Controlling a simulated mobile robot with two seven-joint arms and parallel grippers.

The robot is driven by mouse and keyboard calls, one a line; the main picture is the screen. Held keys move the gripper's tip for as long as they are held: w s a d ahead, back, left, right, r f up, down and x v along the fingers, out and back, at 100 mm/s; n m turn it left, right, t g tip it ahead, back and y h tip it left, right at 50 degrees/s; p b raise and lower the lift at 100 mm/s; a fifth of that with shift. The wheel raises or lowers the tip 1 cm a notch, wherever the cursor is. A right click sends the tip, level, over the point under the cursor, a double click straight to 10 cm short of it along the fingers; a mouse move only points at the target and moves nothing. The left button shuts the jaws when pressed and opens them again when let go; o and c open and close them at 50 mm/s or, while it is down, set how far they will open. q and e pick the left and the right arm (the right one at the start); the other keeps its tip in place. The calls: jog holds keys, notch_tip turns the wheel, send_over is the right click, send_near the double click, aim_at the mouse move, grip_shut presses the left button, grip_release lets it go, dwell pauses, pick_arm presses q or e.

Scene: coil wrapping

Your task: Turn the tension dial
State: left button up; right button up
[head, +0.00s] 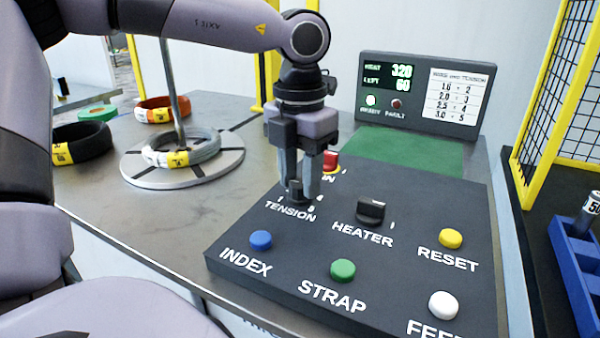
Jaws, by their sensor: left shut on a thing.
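The tension dial (296,191) is a small black knob above the white TENSION label on the dark control panel (400,255). My left gripper (298,190) points straight down over it, with its fingers closed on the dial. The fingers hide part of the dial, and I cannot read its setting. The display (425,92) behind the panel reads 320 and 60 in green. A chart beside the readings pairs 1.6 with 2, 2.0 with 3, 2.5 with 4 and 3.0 with 5. My right gripper is not in view.
The panel also carries a black heater knob (371,211), a red button (331,161), and blue (261,240), green (343,270), yellow (451,238) and white (443,305) buttons. A grey coil (195,147) lies on a round turntable (140,172) at left. Yellow-framed mesh stands at right.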

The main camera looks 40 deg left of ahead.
pick_arm(q)
jog(key=m, duration=0.4)
jog(key=shift+m, duration=0.3)
jog(key=m, duration=0.3)
jog(key=shift+m+p, duration=0.35)
jog(key=shift+m, duration=0.05)
jog(key=m, duration=0.4)
jog(key=shift+p, duration=0.3)
jog(key=m, duration=0.4)
jog(key=shift+p, duration=0.3)
jog(key=m, duration=0.4)
jog(key=shift+m+p, duration=0.3)
jog(key=shift+p, duration=0.05)
jog(key=m, duration=0.3)
jog(key=shift+m+p, duration=0.3)
jog(key=m, duration=0.4)
jog(key=shift+p, duration=0.35)
jog(key=shift+m, duration=2.2)
